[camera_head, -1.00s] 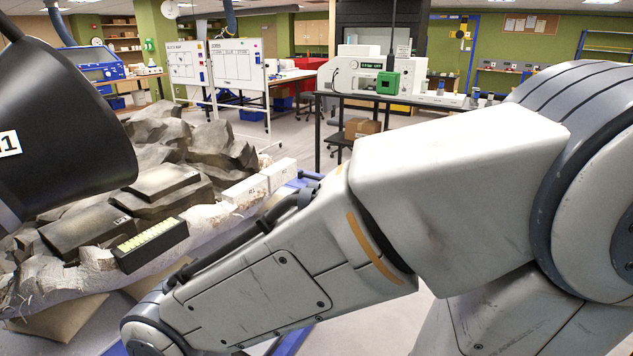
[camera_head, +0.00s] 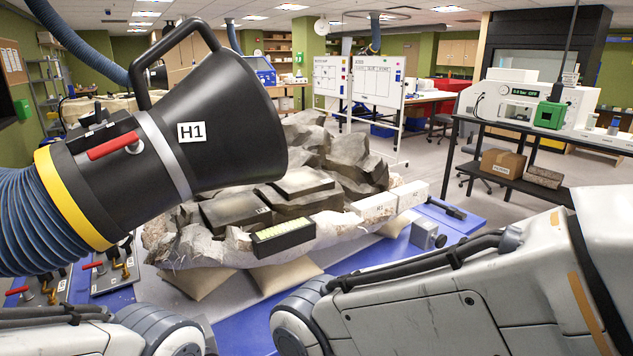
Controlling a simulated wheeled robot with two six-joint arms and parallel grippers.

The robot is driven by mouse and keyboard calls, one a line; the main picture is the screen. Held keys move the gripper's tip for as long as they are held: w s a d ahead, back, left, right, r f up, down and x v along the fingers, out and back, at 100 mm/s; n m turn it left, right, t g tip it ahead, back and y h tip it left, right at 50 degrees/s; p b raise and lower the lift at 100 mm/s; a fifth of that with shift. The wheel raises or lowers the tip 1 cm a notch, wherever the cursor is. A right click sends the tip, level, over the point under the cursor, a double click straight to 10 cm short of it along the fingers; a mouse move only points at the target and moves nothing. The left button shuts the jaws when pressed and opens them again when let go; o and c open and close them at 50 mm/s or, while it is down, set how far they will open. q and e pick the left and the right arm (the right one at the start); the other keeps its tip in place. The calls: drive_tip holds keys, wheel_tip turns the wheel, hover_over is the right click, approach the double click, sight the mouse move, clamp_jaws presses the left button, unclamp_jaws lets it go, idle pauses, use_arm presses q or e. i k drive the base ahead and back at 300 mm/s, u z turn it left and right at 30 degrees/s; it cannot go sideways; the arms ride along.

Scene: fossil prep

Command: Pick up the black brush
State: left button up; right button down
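I cannot pick out the black brush for certain. A black block with a pale yellow, segmented top (camera_head: 283,238) lies at the front edge of the rocky fossil block (camera_head: 335,165). A small dark bar (camera_head: 446,208) lies on the blue table top (camera_head: 470,222) to the right of the rock; its kind is too small to tell. My arm links show at the lower left and lower right, but neither gripper is in view.
A large black extraction hood marked H1 (camera_head: 225,125) on a blue hose (camera_head: 45,215) hangs at the left, hiding part of the rock. White blocks (camera_head: 375,207) sit at the rock's right edge. Valves with red handles (camera_head: 92,266) stand lower left. A bench (camera_head: 540,135) stands back right.

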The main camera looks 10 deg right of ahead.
sight(451, 211)
drive_tip(key=z, duration=0.35)
drive_tip(key=k, duration=0.9)
drive_tip(key=z, duration=1.65)
drive_tip(key=i, duration=3.3)
drive_tip(key=u, duration=1.15)
drive_tip(key=i, duration=0.75)
drive_tip(key=u, duration=1.35)
drive_tip(key=i, duration=0.45)
drive_tip(key=u, duration=0.25)
